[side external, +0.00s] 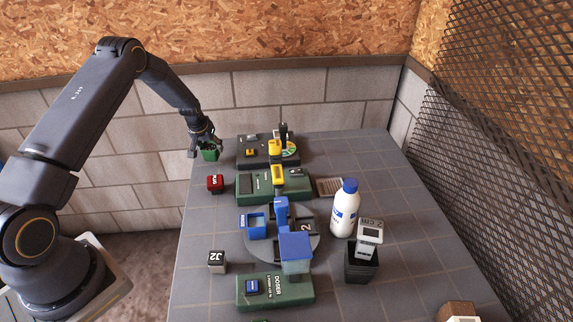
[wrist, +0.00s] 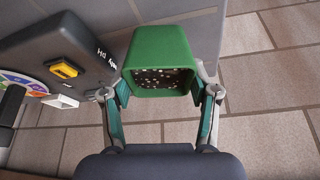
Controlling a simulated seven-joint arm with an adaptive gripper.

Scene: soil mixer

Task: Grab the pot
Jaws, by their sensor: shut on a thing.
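The green pot (side external: 209,155) is at the far left corner of the table in the side external view. In the wrist view the pot (wrist: 160,48) shows its opening, with dark, white-speckled soil inside. My gripper (side external: 205,147) is shut on the pot. In the wrist view, my gripper's two fingers (wrist: 161,95) press on opposite sides of it near the rim. I cannot tell whether the pot's base touches the table.
A dark device (side external: 254,153) with a yellow button stands just right of the pot. The table's left edge is close.

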